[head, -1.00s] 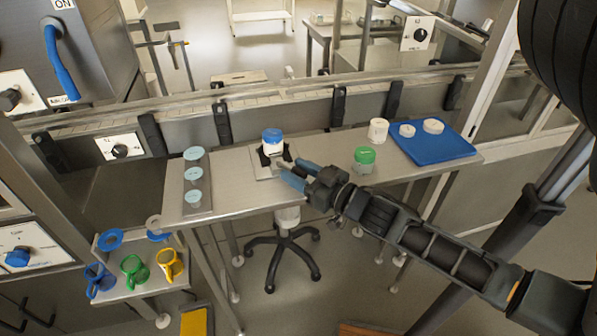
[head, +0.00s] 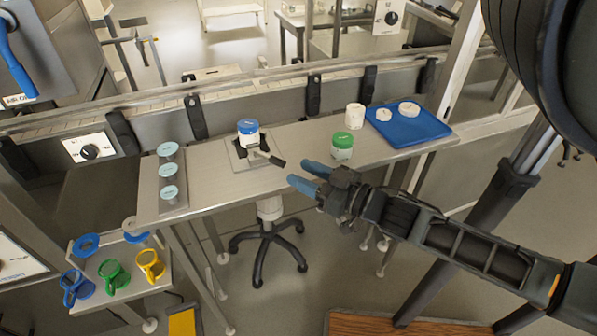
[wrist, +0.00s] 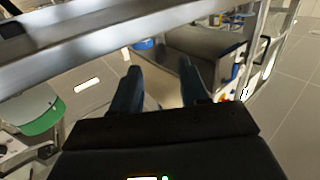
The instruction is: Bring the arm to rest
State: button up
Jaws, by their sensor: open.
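My gripper (head: 303,178) has blue fingertips and is in front of the metal worktable, to the right of the clamp stand. In the wrist view my gripper (wrist: 168,80) is open, with nothing between its two fingers. My arm stretches from the lower right of the head view. A white jar with a blue lid (head: 248,132) stands in a dark clamp on a small plate, apart from my gripper.
A green-lidded jar (head: 342,145) and a white cup (head: 355,116) stand on the worktable (head: 215,170). A blue tray (head: 425,128) holds two white round pieces. A rack at left holds several pale-lidded jars (head: 168,171). Coloured rings (head: 114,274) sit on a low shelf.

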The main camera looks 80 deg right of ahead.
dwell(0.5)
jog(key=s+a+r+n+y, duration=0.1)
jog(key=a+r+y, duration=0.1)
jog(key=a, duration=0.7)
jog(key=s+a+r+n+g+y, duration=0.1)
jog(key=s+a+n+y, duration=0.1)
jog(key=a, duration=0.7)
jog(key=s+a+r+n+y, duration=0.1)
jog(key=s+a+r+y, duration=0.1)
jog(key=a, duration=0.7)
jog(key=shift+a+r+n+y, duration=0.25)
jog(key=shift+r+n+y, duration=0.15)
jog(key=shift+y, duration=0.5)
